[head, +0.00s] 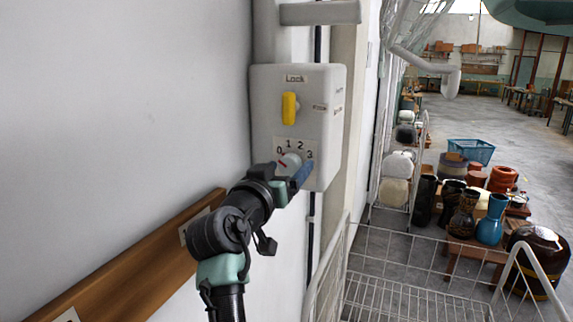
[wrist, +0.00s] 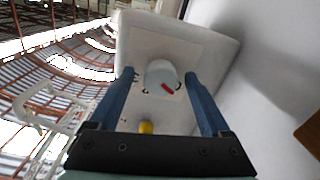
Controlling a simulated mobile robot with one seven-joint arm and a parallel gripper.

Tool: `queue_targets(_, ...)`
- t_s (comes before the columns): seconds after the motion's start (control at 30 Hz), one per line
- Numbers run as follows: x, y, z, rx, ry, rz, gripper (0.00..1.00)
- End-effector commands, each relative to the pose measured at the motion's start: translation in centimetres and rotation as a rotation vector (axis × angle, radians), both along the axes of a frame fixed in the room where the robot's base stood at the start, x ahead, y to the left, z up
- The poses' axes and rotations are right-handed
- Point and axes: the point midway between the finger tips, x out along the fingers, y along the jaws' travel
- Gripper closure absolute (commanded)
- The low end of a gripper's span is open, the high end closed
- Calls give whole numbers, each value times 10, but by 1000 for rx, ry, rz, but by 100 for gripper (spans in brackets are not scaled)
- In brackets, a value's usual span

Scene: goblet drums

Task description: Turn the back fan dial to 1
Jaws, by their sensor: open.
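The fan dial (head: 290,160) is a round pale knob with a red mark, low on a light grey box (head: 263,105) fixed to the wall. The numbers 0, 1, 2 and 3 arc above it, and the red mark points toward the 0 side. In the wrist view, which is upside down, the dial (wrist: 158,73) sits between my fingers with its red mark at lower right. My gripper (head: 287,172) is open; in the wrist view its blue fingers (wrist: 159,76) stand on either side of the dial with gaps. Whether the tips reach the dial's depth is unclear.
A yellow lever (head: 289,108) under the word Lock sits above the dial. A wooden rail (head: 130,264) runs along the wall at lower left. A white wire rack (head: 400,299) stands at lower right, with pots and drums (head: 490,219) beyond it.

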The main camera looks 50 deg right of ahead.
Motion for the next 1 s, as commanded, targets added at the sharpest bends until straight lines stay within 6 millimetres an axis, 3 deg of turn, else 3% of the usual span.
queue_targets(0.17, 0, 0, 0, 0, 0, 0, 18)
queue_targets(0.2, 0, 0, 0, 0, 0, 0, 22)
queue_targets(0.63, 0, 0, 0, 0, 0, 0, 99)
queue_targets(1.0, 0, 1, -4, 16, -62, 1, 100)
